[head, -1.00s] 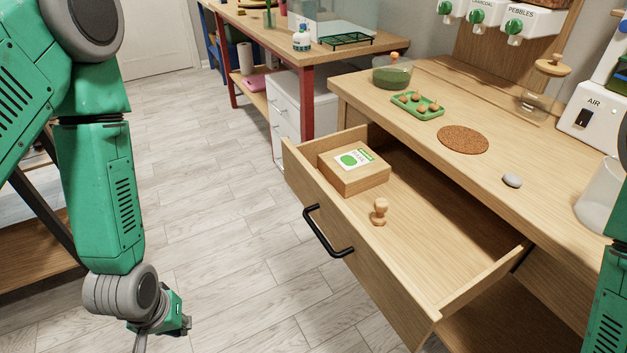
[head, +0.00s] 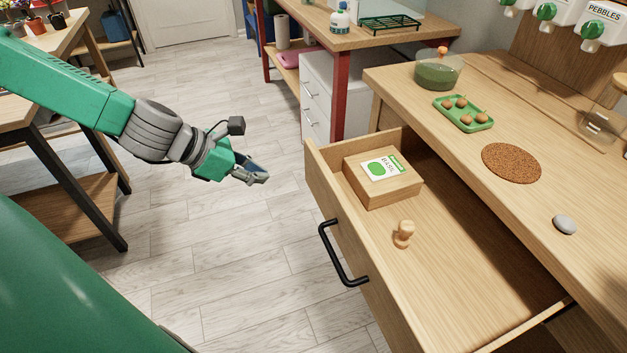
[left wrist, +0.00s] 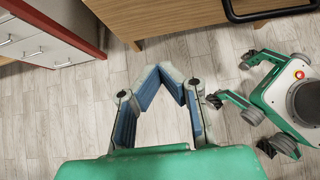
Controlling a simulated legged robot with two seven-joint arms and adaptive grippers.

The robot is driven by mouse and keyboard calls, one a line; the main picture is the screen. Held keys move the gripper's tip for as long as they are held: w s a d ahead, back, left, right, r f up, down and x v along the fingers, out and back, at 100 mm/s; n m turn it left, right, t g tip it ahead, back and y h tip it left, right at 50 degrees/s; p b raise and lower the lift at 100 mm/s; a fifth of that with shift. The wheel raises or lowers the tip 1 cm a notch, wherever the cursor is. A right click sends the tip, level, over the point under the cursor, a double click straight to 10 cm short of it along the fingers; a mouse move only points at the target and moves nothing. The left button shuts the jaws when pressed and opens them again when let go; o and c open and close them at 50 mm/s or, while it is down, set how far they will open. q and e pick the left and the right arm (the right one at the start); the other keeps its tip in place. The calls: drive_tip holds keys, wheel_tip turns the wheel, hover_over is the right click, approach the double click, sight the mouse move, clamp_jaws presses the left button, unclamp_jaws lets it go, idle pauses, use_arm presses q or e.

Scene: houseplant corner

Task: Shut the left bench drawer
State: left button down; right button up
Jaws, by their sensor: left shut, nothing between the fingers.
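The left bench drawer (head: 345,225) is pulled far out of the wooden bench, with its black bar handle (head: 340,254) on the front. Inside it are a wooden box with a green-and-white label (head: 384,184) and a small wooden stamp-like piece (head: 403,234). My left gripper (head: 262,177) is shut and empty, in the air to the left of the drawer front and apart from it. In the left wrist view my fingers (left wrist: 172,72) meet at the tips, and the drawer front (left wrist: 175,18) and part of the handle (left wrist: 265,12) show at the top. My right gripper is out of view.
On the bench top are a green tray of small pots (head: 463,113), a cork mat (head: 511,163), a grey stone (head: 564,224) and a glass bowl (head: 439,72). A white drawer cabinet (head: 318,95) stands behind. The floor left of the drawer is clear.

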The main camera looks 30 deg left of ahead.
sight(316, 186)
use_arm(q)
drive_tip(key=b+x, duration=0.2)
drive_tip(key=x, duration=0.1)
drive_tip(key=r+b+x, duration=0.1)
drive_tip(key=b+x, duration=0.1)
drive_tip(key=x, duration=0.2)
drive_tip(key=w+b+x, duration=0.1)
drive_tip(key=b+x, duration=0.1)
drive_tip(key=x, duration=0.2)
drive_tip(key=shift+w+d, duration=0.2)
drive_tip(key=shift+d, duration=0.2)
drive_tip(key=shift+w+d+r+b, duration=0.1)
drive_tip(key=shift+w+d+b, duration=0.05)
drive_tip(key=shift+w+b, duration=0.15)
